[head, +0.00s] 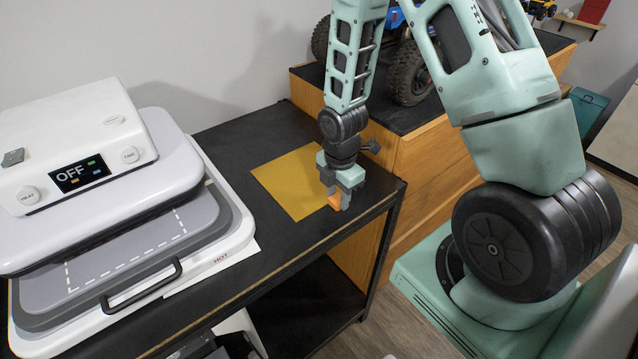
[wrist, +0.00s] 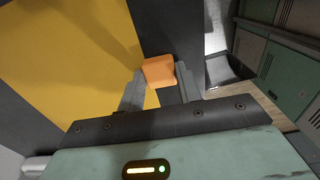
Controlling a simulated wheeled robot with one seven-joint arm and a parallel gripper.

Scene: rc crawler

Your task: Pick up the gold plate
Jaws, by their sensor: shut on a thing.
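The gold plate (head: 288,183) is a thin flat sheet on the black tabletop. It also fills much of the left of the wrist view (wrist: 75,75). A small orange block (head: 333,202) is at the plate's right corner; it shows between the fingertips in the wrist view (wrist: 158,69). I cannot tell whether the block is fixed to the plate. My gripper (head: 341,203) points down over that corner and is shut on the orange block. The plate looks flat; the arm hides part of its right side.
A white heat press (head: 100,165) reading OFF stands left of the plate, with a black handle (head: 140,287) in front. The black tabletop (head: 235,140) is clear around the plate. A wooden cabinet (head: 425,150) with a blue crawler (head: 395,20) on top stands close behind my gripper.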

